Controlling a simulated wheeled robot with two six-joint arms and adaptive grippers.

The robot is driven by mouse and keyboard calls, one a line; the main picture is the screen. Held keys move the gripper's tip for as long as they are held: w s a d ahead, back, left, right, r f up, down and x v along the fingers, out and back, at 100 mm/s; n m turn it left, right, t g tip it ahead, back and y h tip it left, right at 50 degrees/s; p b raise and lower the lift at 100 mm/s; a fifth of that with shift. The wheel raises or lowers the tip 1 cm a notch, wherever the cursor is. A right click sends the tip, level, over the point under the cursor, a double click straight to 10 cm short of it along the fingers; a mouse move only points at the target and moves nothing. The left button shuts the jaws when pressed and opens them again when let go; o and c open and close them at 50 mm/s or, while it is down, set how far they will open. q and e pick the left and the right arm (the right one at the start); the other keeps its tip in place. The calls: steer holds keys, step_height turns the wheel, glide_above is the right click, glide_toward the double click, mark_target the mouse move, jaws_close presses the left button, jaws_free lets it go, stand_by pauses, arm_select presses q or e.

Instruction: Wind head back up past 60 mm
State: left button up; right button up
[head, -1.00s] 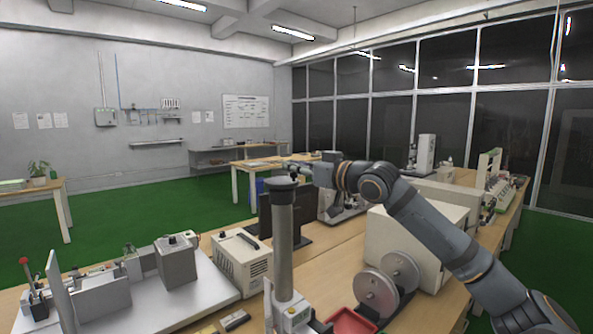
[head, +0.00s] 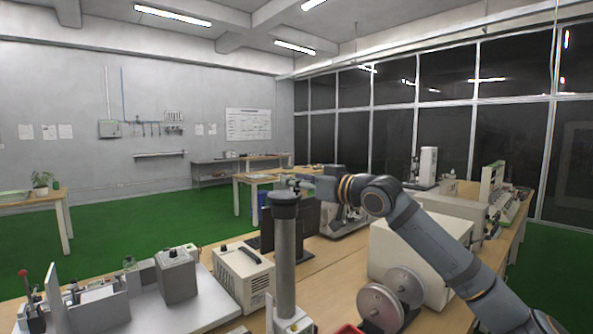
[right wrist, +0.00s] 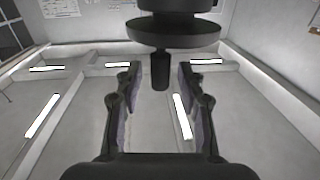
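A grey upright column (head: 285,260) with a dark round cap (head: 284,198) stands at the front middle of the bench. My right gripper (head: 297,184) is beside the top of the cap, coming in from the right; its fingers are small and partly hidden there. In the right wrist view, the open fingers of my right gripper (right wrist: 159,72) stand apart on either side of a dark short stem (right wrist: 160,70) under a dark round disc (right wrist: 160,36). I see clear gaps between stem and fingers. No scale reading is legible. My left gripper is not in view.
A beige box instrument (head: 243,275) and a grey fixture plate (head: 200,308) are left of the column. Two metal discs (head: 381,306) and a large pale box (head: 420,250) are to its right, under my right arm. A dark monitor (head: 318,225) stands behind.

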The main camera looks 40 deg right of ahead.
step_height(320, 180, up, 10)
steer(key=shift+w+a+f, duration=0.15)
steer(key=shift+f, duration=0.1)
stand_by(0.6)
